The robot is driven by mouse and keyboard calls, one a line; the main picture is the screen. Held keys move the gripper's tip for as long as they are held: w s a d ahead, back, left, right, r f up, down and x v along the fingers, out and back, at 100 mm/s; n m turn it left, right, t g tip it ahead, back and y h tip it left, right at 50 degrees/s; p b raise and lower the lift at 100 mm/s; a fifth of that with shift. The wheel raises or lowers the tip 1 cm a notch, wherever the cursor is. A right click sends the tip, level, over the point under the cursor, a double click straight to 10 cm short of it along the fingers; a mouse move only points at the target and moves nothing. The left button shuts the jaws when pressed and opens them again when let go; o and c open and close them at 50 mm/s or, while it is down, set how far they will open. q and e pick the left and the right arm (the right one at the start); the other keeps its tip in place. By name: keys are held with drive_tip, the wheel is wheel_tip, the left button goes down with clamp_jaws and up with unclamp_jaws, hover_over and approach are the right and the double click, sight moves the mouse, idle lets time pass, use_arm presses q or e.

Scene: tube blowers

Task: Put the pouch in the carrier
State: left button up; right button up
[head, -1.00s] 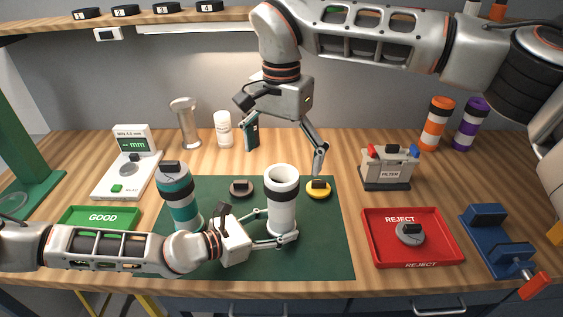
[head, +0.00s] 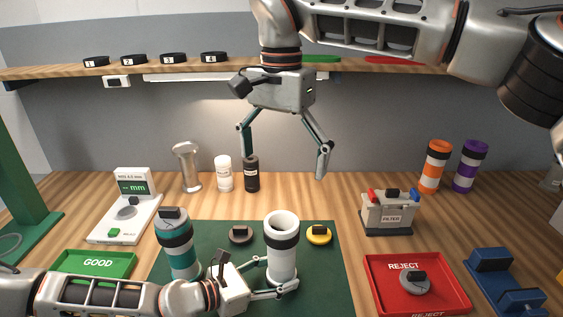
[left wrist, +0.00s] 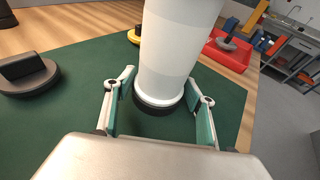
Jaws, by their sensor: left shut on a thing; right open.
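An open-topped white tube with dark bands, seemingly the carrier (head: 283,260), stands upright on the green mat. My left gripper (head: 279,275) is shut around its lower part. In the left wrist view, the white tube (left wrist: 175,55) stands between the fingers of my left gripper (left wrist: 160,112). I cannot make out a pouch in any view. The tube's inside bottom is hidden. My right gripper (head: 282,162) is open and empty, with its fingers pointing down, above the back of the table. A dark bottle (head: 251,175) shows beyond it, near its left finger.
A teal tube (head: 177,245), a grey puck (head: 241,235) and a yellow puck (head: 319,234) are on the mat (head: 335,280). A red reject tray (head: 440,301), filter box (head: 389,213) and blue device (head: 502,278) stand right. A green tray (head: 125,263) is left.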

use_arm(q)
drive_tip(key=o, duration=1.4)
drive_tip(key=shift+c, duration=0.2)
